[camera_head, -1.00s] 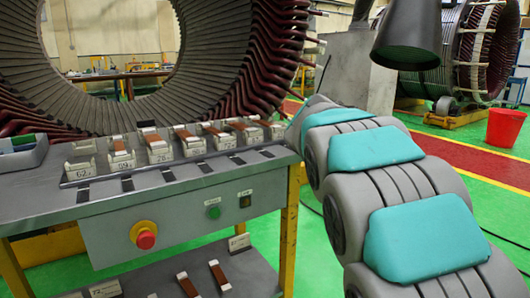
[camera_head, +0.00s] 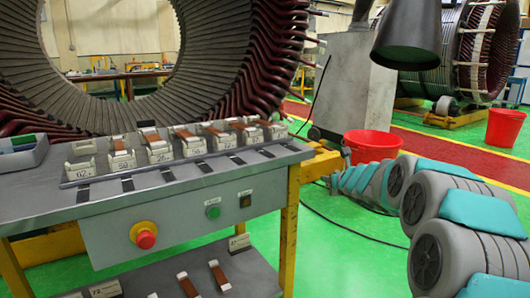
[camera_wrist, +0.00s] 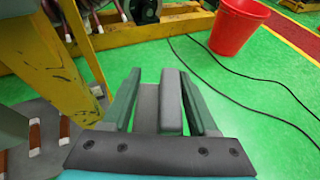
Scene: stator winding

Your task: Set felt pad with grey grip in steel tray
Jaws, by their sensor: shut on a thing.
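In the wrist view my gripper (camera_wrist: 160,82) is shut on a grey block-like piece (camera_wrist: 170,105), which sits between its two dark green fingers. The held piece is over the green floor, clear of the bench. In the head view a grey tray (camera_head: 40,155) with green and blue contents sits on the bench's far left; I cannot tell if it is the steel tray. My gripper is not clearly visible there.
The bench (camera_head: 120,205) holds a row of numbered blocks with brown strips. Its lower shelf (camera_head: 245,265) carries more strips. A yellow leg (camera_wrist: 50,60) is close left of my gripper. A red bucket (camera_head: 372,147) stands on the floor, with black cables (camera_wrist: 250,80) nearby.

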